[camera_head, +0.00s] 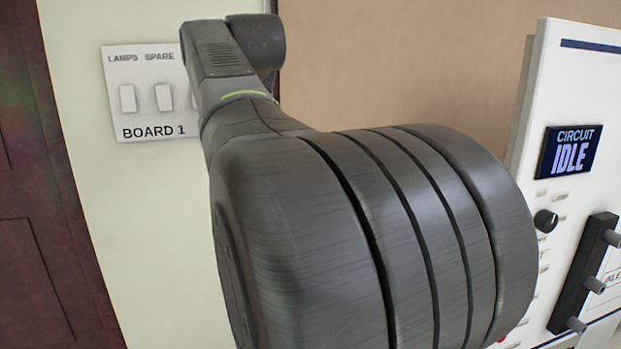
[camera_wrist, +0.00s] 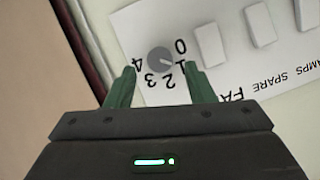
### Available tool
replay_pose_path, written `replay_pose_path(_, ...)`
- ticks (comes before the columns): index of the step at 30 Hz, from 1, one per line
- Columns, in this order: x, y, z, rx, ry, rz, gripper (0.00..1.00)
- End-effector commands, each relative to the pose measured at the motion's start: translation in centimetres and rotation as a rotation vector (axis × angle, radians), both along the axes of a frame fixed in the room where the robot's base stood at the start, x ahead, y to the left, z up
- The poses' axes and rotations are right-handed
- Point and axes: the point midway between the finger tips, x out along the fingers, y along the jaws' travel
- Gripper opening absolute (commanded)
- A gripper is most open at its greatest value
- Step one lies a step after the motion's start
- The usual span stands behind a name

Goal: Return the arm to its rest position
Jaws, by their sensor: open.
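My gripper (camera_wrist: 161,92) shows in the wrist view with its two green fingers apart and nothing between them. Beyond the fingertips is a grey round knob (camera_wrist: 160,60) with the numbers 0 to 4 around it, on a white switch board (camera_wrist: 135,25). I cannot tell how far the fingertips are from the board. In the head view my arm fills the middle, and the gripper itself is hidden behind it. The white board labelled "BOARD 1" (camera_head: 154,132) is partly covered by my arm.
White rocker switches (camera_head: 128,98) sit on the board under "LAMPS" and "SPARE". A white panel (camera_head: 560,75) at the right has a screen (camera_head: 568,153) reading "CIRCUIT IDLE", a black knob (camera_head: 546,220) and a black bar (camera_head: 582,275) with grey pegs. A dark door (camera_head: 40,200) stands at the left.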

Motion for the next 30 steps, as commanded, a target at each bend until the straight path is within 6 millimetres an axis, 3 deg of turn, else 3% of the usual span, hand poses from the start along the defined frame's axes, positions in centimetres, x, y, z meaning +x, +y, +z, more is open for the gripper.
replay_pose_path(7,2.4,1.0,-1.0,0.000,0.000,0.000,0.49)
replay_pose_path(20,2.7,1.1,-1.2,0.005,0.000,0.000,0.49)
replay_pose_path(26,1.7,0.7,-0.8,0.001,-0.004,0.000,0.49)
replay_pose_path(30,-0.3,-0.1,0.0,0.002,-0.005,0.000,0.49)
